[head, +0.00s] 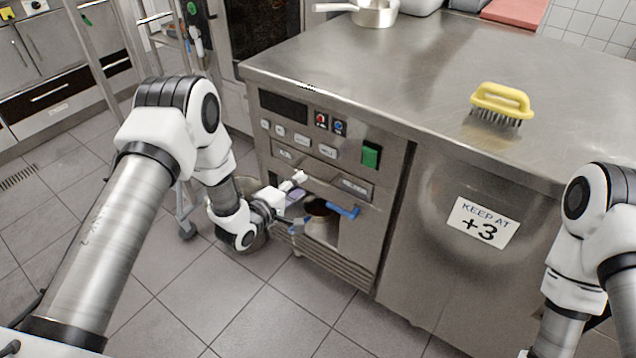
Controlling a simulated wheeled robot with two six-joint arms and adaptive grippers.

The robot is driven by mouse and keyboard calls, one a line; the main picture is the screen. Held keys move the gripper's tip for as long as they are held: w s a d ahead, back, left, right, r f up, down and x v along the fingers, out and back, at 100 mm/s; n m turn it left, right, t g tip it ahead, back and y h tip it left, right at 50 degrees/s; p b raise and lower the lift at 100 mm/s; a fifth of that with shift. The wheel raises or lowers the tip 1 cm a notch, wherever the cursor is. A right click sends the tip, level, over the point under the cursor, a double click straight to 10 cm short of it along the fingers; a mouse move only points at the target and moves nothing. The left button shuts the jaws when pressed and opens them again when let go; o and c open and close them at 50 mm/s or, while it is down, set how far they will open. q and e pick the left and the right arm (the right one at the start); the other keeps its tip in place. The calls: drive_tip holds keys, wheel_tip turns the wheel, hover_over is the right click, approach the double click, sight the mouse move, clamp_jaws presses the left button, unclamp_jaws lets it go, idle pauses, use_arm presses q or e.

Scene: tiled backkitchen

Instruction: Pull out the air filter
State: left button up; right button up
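A steel refrigerated counter (480,245) stands in front of me, with a control panel at its left end. Below the panel is an opening with a rounded metal and dark part (321,222) inside. A blue handle-like piece (343,211) sticks out at the opening's right side. A slatted grille (335,262) runs below it. I cannot tell which of these parts is the air filter. My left gripper (294,187) is at the opening's upper left, left of the blue piece. Its fingertips are too small to judge. My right arm is at the right edge; its gripper is out of frame.
A yellow-handled brush (500,104) and a pan (374,12) stand on the counter top. A door with a "KEEP AT +3" sign (482,222) is right of the opening. A wheeled metal frame (187,228) is behind my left arm. The tiled floor in front is clear.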

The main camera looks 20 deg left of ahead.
sight(311, 178)
use_arm(q)
drive_tip(key=shift+b+x, duration=0.3)
drive_tip(key=shift+x, duration=2.95)
drive_tip(key=shift+a+f, duration=0.1)
drive_tip(key=shift+f, duration=0.05)
clamp_jaws()
